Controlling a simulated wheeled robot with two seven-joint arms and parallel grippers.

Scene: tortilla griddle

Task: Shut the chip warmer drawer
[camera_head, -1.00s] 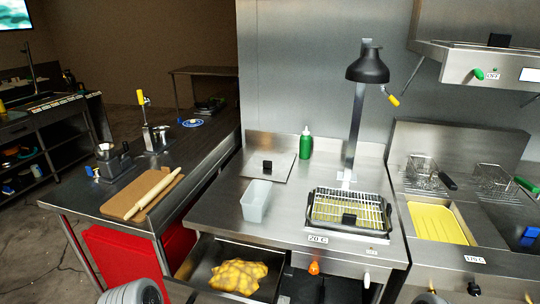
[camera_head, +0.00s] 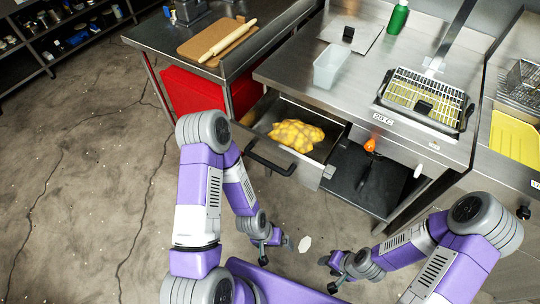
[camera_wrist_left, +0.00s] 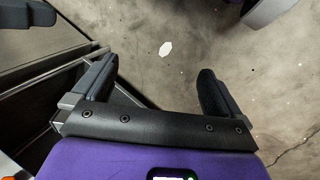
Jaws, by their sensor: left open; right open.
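The chip warmer drawer (camera_head: 320,176) stands pulled out from under the steel counter, in the head view's middle. It has a black bar handle (camera_head: 268,164) on its front and yellow chips (camera_head: 297,135) inside. My left gripper (camera_head: 276,247) is open and empty, below and apart from the drawer front, over the floor. The left wrist view shows its two dark fingers (camera_wrist_left: 158,82) spread with only floor between them. My right gripper (camera_head: 330,273) is open, lower and to the right, apart from the drawer.
An open cabinet bay (camera_head: 365,180) is right of the drawer, with an orange knob (camera_head: 370,145) above it. A clear container (camera_head: 331,66) and a griddle rack (camera_head: 424,97) sit on the counter. A red bin (camera_head: 195,95) stands left. The floor (camera_head: 90,190) at left is clear.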

